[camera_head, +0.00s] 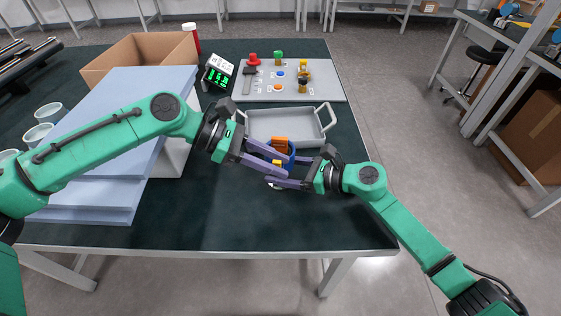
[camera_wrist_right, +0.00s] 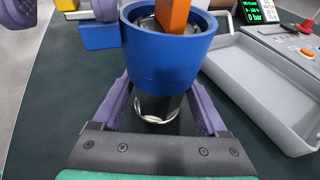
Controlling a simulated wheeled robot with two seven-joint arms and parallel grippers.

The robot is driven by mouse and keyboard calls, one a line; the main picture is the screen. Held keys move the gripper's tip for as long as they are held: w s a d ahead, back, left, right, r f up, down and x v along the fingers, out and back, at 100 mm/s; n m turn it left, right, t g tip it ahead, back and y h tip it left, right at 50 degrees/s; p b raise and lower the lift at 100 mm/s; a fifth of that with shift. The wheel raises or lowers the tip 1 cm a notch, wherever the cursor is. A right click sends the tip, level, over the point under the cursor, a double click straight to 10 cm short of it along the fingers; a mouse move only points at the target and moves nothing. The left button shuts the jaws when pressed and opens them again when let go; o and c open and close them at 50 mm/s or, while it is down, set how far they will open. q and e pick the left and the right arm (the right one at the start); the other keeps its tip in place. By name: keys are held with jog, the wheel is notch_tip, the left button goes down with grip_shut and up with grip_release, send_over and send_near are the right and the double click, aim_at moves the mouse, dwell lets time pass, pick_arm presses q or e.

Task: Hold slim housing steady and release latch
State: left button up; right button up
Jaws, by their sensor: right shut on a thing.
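The slim housing, a dark cylinder with a silver ring (camera_wrist_right: 157,107) at its base, stands upright under a wide blue collar (camera_wrist_right: 165,65). An orange block (camera_wrist_right: 174,14) rises from its top; it also shows in the head view (camera_head: 280,142). My right gripper (camera_head: 293,171) is shut on the housing, one purple finger on each side below the collar (camera_wrist_right: 158,112). A yellow piece (camera_wrist_right: 80,14) and a small blue block (camera_wrist_right: 101,36) sit beside the collar. My left gripper (camera_head: 281,164) is around the yellow piece, fingers apart, with a gap visible on one side.
A grey tray (camera_head: 325,132) with handles lies just behind the housing. Behind it is a light panel (camera_head: 325,90) with coloured knobs, and a green-lit display (camera_head: 215,74). Pale blue slabs (camera_head: 90,190) and a cardboard box (camera_head: 120,55) fill the left. The table's front is clear.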

dwell(0.3)
pick_arm(q)
jog(key=v, duration=0.5)
dwell(0.5)
